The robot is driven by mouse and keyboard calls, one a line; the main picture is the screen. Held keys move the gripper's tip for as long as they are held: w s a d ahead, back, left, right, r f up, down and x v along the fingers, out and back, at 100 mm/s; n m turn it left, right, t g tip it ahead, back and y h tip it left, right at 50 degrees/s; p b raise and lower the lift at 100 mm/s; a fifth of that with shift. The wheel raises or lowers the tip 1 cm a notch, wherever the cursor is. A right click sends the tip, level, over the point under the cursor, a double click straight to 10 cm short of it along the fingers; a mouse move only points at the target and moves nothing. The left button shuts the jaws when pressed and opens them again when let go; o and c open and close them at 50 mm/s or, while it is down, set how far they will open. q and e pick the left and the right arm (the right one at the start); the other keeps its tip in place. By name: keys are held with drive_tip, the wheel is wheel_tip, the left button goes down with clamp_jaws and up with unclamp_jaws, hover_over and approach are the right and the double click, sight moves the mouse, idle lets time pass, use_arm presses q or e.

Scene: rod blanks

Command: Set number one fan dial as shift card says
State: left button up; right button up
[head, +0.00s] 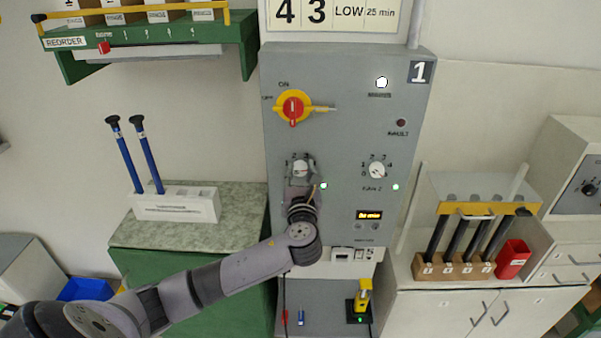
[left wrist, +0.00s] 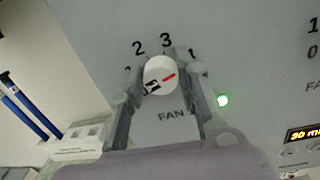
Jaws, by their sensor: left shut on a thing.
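The left fan dial (head: 300,169) is a white round knob on the grey panel marked 1. In the left wrist view, the knob (left wrist: 160,74) sits between the two fingers of my left gripper (left wrist: 160,88), which is shut on it. Its red mark points right and slightly up, towards the right finger. The numbers 2 and 3 show above it; a finger covers the scale on the right. In the head view my left gripper (head: 301,187) reaches the dial from below. The card (head: 335,12) above reads 4, 3, LOW, 25 min; its top is cut off. My right gripper is out of view.
A second fan dial (head: 377,170) is to the right on the panel. A red and yellow ON/OFF switch (head: 293,107) is above. A small display (head: 369,215) is lower right. Green lamps glow beside both dials. A rack with several black-handled rods (head: 453,267) stands right.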

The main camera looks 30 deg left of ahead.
use_arm(q)
drive_tip(key=shift+f, duration=0.15)
drive_tip(key=o, duration=1.2)
drive_tip(key=shift+c, duration=0.2)
drive_tip(key=shift+s+d, duration=0.1)
drive_tip(key=v, duration=1.1)
drive_tip(key=shift+s+d, duration=0.2)
drive_tip(key=shift+s, duration=0.15)
